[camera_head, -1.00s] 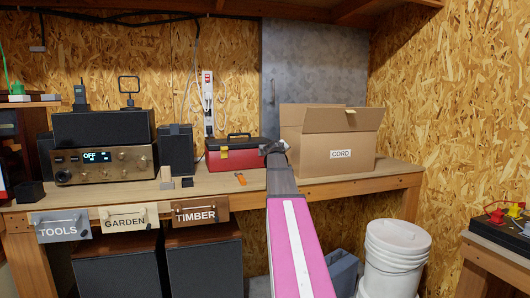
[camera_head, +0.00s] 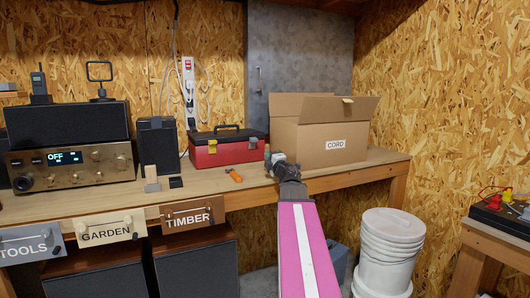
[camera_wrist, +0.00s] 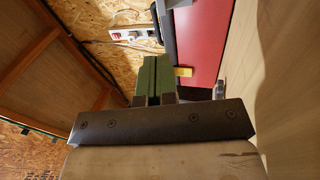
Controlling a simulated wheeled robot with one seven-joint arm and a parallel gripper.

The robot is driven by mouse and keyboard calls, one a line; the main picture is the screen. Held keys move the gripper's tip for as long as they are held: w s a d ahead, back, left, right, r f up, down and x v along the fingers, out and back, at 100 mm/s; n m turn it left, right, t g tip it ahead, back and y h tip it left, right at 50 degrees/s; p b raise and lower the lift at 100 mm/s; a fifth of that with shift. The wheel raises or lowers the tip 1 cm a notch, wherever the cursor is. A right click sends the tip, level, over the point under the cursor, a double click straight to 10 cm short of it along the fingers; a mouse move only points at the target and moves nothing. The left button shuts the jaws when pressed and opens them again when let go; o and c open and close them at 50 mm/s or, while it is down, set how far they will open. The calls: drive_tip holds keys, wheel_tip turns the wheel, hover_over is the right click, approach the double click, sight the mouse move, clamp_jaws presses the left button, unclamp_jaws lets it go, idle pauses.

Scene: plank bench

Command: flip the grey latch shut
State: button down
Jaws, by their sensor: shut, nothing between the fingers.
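The red toolbox (camera_head: 228,154) with a black lid and handle stands on the bench. A yellow latch (camera_head: 212,146) is at the left of its front, and a small grey latch (camera_head: 253,143) is near its right end. The latch's exact angle is too small to tell. My gripper (camera_head: 267,153) is just right of the toolbox's right end, close to the grey latch; contact cannot be told. In the wrist view its green fingers (camera_wrist: 151,80) are together and empty, beside the red toolbox front (camera_wrist: 205,40) and the yellow latch (camera_wrist: 183,72).
The cardboard box labelled CORD (camera_head: 318,141) stands close behind and right of my gripper. The bench front (camera_head: 340,180) is clear.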

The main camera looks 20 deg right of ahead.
sight(255, 140)
drive_tip(key=x, duration=1.3)
drive_tip(key=shift+w, duration=0.25)
drive_tip(key=shift+w+r, duration=0.1)
drive_tip(key=shift+r, duration=0.05)
drive_tip(key=shift+w+r, duration=0.65)
drive_tip(key=shift+r, duration=0.05)
drive_tip(key=shift+a, duration=0.1)
